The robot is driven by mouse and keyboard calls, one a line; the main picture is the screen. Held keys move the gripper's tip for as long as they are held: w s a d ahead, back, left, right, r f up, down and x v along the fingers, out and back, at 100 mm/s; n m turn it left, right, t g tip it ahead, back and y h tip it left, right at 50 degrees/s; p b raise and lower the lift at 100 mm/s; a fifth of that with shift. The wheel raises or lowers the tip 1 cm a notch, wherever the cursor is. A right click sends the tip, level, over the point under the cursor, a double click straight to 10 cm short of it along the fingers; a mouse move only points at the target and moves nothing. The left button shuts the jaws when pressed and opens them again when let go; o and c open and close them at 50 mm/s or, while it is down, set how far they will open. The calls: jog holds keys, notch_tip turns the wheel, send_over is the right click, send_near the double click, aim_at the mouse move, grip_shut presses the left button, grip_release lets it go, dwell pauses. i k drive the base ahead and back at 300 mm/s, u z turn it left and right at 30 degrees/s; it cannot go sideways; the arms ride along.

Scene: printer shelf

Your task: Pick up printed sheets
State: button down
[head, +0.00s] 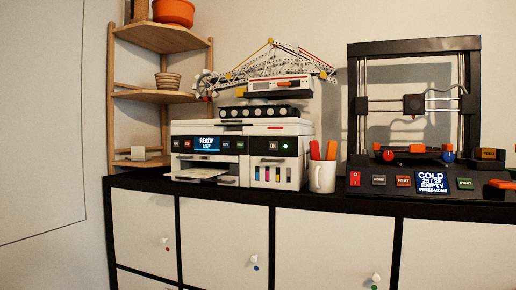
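A white and black printer (240,145) stands on the black top of the cabinet. Its lit screen reads "READY" with a second line that looks like "MAP". A pale sheet or tray (203,174) sticks out at the lower left front of the printer. I cannot tell how many sheets lie there. My gripper is not in view.
A white mug (322,176) with orange-handled tools stands right of the printer. A 3D printer (413,110) with a lit panel is further right. A wooden corner shelf (160,97) is left. White cabinet doors (225,240) with knobs lie below the black top (340,200).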

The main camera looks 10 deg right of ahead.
aim_at(202, 172)
jog(key=z, duration=1.45)
jog(key=i, duration=1.05)
jog(key=u, duration=1.95)
